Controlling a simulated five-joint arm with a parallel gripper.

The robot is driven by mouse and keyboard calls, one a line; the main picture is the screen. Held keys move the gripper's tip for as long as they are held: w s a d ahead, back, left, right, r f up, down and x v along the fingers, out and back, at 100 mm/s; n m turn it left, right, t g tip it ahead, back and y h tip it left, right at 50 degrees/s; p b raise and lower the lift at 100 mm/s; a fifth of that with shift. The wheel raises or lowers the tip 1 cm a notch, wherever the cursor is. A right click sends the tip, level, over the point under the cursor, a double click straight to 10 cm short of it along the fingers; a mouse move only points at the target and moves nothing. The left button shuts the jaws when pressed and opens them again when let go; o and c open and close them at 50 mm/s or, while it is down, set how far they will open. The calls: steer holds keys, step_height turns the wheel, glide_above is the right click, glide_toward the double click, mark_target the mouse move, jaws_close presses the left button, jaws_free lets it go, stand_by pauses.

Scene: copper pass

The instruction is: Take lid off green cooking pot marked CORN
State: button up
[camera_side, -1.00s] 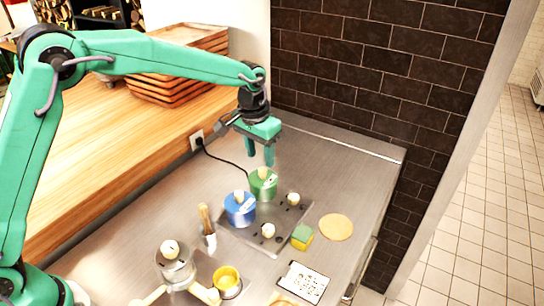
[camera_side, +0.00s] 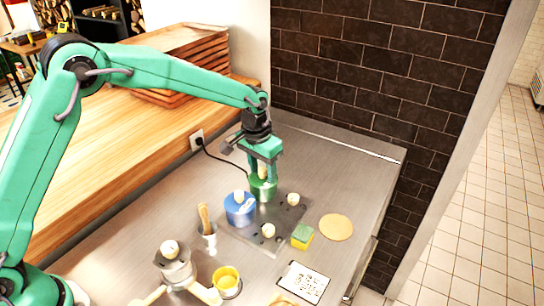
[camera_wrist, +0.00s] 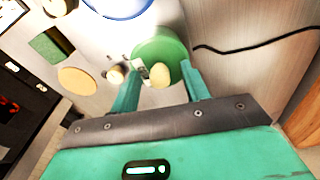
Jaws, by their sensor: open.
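The green pot (camera_side: 264,191) stands at the back of the dark hob plate, with its lid on. Its pale knob (camera_wrist: 160,78) shows in the wrist view, near a small pale label whose writing I cannot read. My gripper (camera_side: 263,174) is directly above the pot, pointing down. In the wrist view my gripper (camera_wrist: 158,85) is open, with one finger on each side of the lid knob. I cannot tell whether the fingers touch the lid.
A blue pot (camera_side: 240,211) with a lid stands close in front-left of the green one. A yellow-green sponge (camera_side: 302,237), a round tan board (camera_side: 336,227) and a utensil holder (camera_side: 208,238) are nearby. A black cord (camera_side: 222,158) runs behind. Steel counter to the right is clear.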

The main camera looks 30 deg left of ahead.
mark_target(265, 171)
jaws_close()
steer(key=shift+r, duration=0.25)
steer(key=shift+r, duration=0.6)
steer(key=r, duration=0.3)
steer(key=shift+s+d+r, duration=0.1)
steer(key=shift+s+d, duration=0.2)
steer(key=shift+d, duration=0.05)
steer(key=s+d+r, duration=0.6)
steer(key=s+d, duration=0.1)
steer(key=shift+s+d, duration=0.2)
steer(key=shift+s, duration=0.2)
steer(key=shift+r, duration=0.1)
